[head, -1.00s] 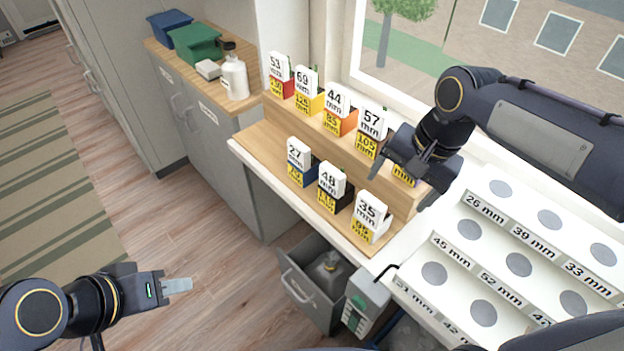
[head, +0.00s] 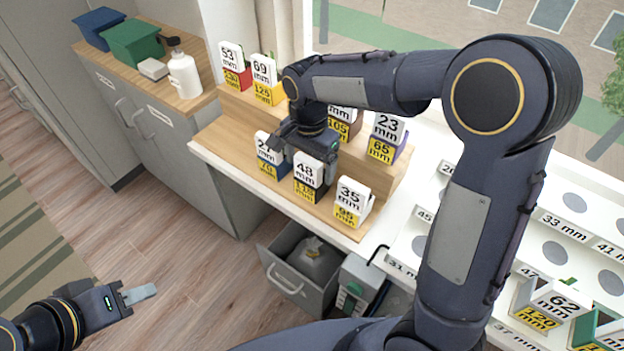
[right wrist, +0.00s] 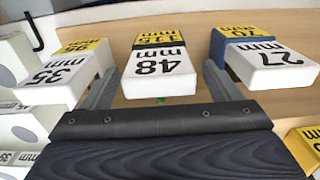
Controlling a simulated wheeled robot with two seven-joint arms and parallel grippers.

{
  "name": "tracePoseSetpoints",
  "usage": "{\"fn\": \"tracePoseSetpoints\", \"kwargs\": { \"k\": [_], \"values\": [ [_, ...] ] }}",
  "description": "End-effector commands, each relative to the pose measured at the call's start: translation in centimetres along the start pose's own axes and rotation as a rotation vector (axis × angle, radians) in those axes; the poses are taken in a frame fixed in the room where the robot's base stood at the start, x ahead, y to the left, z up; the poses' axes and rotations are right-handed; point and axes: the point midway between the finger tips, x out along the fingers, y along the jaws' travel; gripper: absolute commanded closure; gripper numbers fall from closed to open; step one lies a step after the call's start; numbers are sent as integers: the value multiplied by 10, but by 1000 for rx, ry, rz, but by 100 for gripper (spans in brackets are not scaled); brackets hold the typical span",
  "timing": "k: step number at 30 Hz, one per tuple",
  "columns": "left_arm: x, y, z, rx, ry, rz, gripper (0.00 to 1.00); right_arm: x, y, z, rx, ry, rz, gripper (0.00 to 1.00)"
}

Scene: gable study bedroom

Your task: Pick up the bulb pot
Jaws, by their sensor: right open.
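Several bulb pots with white size cards and yellow labels stand on the two-step wooden stand (head: 225,150). My right gripper (head: 303,152) is open above the lower step, over the black 48 mm pot (head: 308,178). In the right wrist view its fingers (right wrist: 158,72) point along both sides of the 48 mm pot (right wrist: 160,62), with nothing gripped. The blue 27 mm pot (head: 268,158) and the 35 mm pot (head: 350,200) stand on either side. My arm hides part of the upper row. My left gripper (head: 138,294) is over the floor at lower left, its jaws unclear.
A white stepped rack with round holes (head: 557,253) is at right, with a 62 mm pot (head: 550,305) in front. An open drawer (head: 300,280) holds a grey object below the desk. A cabinet with green bin (head: 135,43) and white bottle (head: 185,75) is at left.

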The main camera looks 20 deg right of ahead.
Motion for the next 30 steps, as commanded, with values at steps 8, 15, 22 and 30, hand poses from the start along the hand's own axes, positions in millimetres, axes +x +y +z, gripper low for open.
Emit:
{"fn": "tracePoseSetpoints", "kwargs": {
  "k": [8,15,22,30],
  "values": [
    [0,0,0,0,0,0,64,4,0,0,0,0,-1,16],
    [0,0,0,0,0,0,64,4,0,0,0,0,-1,46],
    [0,0,0,0,0,0,64,4,0,0,0,0,-1,77],
    [0,0,0,0,0,0,64,3,0,0,0,0,-3,95]
  ]
}}
